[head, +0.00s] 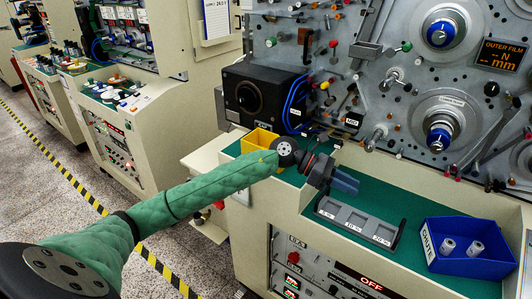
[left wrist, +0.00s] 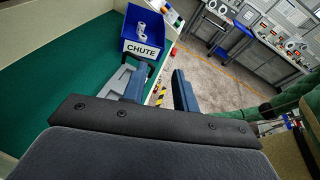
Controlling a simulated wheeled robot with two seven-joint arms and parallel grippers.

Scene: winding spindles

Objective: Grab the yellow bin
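The yellow bin (head: 262,140) sits on the green work surface at the back left of the machine bench, beside the black box. My left forearm and wrist partly hide it in the head view. My left gripper (head: 345,183) is to the right of the bin, above the green surface near the grey tray, pointing away from the bin. In the left wrist view the two fingers (left wrist: 159,80) stand apart with nothing between them. The yellow bin does not show in that view. My right gripper is in neither view.
A grey compartment tray (head: 357,222) lies on the green surface (head: 420,200). A blue bin marked CHUTE (head: 470,265) holds white spools at the right; it also shows in the left wrist view (left wrist: 143,47). A black box (head: 258,95) stands behind the yellow bin.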

